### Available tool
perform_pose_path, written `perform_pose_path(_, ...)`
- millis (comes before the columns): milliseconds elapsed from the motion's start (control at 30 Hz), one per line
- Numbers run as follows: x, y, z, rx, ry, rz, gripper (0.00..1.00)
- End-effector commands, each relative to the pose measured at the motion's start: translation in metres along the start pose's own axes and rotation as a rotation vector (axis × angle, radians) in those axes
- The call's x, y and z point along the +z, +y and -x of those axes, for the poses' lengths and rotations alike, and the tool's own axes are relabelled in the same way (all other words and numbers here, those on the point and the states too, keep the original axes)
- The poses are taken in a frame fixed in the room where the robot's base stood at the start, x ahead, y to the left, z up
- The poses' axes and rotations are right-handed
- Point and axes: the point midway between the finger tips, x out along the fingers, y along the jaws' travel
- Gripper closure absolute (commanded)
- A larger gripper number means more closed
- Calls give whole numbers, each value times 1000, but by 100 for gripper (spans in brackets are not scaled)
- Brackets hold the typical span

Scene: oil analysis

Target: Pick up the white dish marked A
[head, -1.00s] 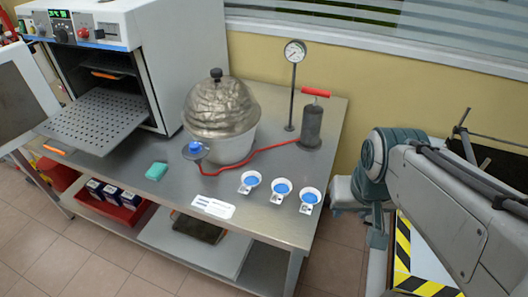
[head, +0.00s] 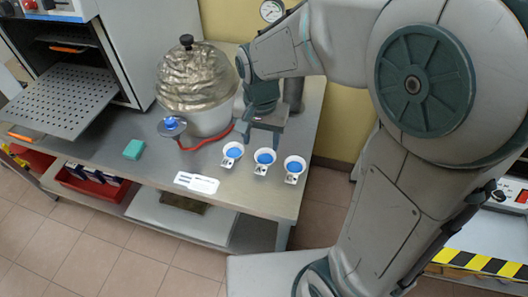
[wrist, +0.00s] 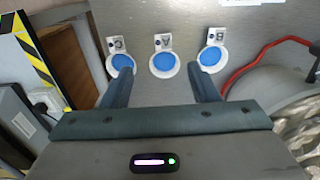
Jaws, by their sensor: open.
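Three small white dishes with blue contents stand in a row near the table's front edge: left (head: 232,150), middle (head: 264,156) and right (head: 294,164) in the head view. Each has a small marked tag. In the wrist view, the middle dish (wrist: 164,74) has a tag (wrist: 163,41) that looks like an upside-down A, though it is small. The other two dishes (wrist: 121,62) (wrist: 211,57) flank it. My gripper (wrist: 161,85) is open and empty, pointing down above the row. Its fingers spread on either side of the middle dish and partly overlap the outer dishes in view.
A foil-covered bell vessel (head: 197,80) stands left of my gripper, with a red hose (head: 215,139) running past it. A white label (head: 196,182) and a teal block (head: 134,149) lie on the metal table (head: 160,175). An open oven (head: 150,40) stands at the left.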

Motion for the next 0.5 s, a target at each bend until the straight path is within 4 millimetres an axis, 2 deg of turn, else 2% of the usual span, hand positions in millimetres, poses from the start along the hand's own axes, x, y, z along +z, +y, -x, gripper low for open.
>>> perform_pose_path(300,1,-1,-57,6,-7,-5,45)
perform_pose_path(500,0,-1,-82,4,-4,-5,45)
